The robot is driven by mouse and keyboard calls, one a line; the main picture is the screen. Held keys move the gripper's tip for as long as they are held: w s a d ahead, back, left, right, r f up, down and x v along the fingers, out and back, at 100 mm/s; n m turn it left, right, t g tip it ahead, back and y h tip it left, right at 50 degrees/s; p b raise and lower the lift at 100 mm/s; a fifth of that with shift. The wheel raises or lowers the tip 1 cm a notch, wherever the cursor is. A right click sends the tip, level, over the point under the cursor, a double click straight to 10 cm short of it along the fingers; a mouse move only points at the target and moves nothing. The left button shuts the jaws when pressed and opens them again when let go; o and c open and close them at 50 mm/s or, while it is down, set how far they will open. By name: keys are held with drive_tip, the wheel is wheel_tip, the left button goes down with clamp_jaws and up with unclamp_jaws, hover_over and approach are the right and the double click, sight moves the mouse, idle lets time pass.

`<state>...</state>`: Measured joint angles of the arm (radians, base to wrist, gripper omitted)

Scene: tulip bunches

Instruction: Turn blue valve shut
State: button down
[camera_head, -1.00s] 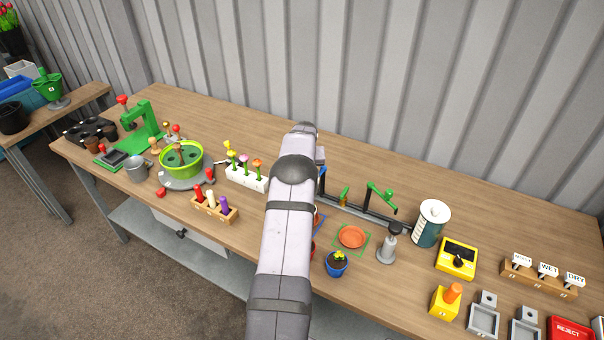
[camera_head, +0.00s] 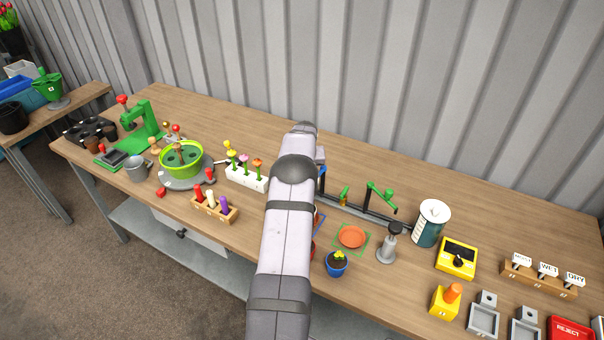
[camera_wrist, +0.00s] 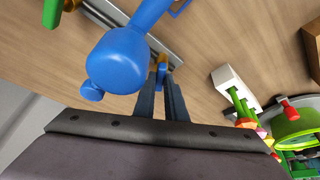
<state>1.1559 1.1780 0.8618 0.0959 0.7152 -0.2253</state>
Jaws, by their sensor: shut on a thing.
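The blue valve (camera_wrist: 162,74) shows in the wrist view as a small blue handle between the tips of my gripper (camera_wrist: 161,80). My gripper is shut on this handle. The large rounded blue tap body (camera_wrist: 118,60) is beside it, to the left in the wrist view, and hides part of the pipe behind it. In the head view, only a sliver of the blue tap (camera_head: 322,172) shows right of my arm. My arm hides the handle and the fingertips there. I cannot tell how far the valve is turned.
A dark pipe rail (camera_head: 352,208) with green taps (camera_head: 381,191) runs right of my arm. A white flower rack (camera_head: 246,177) stands close on the left. The bench behind is clear.

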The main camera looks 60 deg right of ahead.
idle(0.4)
drive_tip(key=c, duration=1.6)
unclamp_jaws()
drive_tip(key=shift+r, duration=0.15)
drive_tip(key=shift+b+v, duration=1.35)
drive_tip(key=shift+v, duration=2.15)
drive_tip(key=shift+c, duration=1)
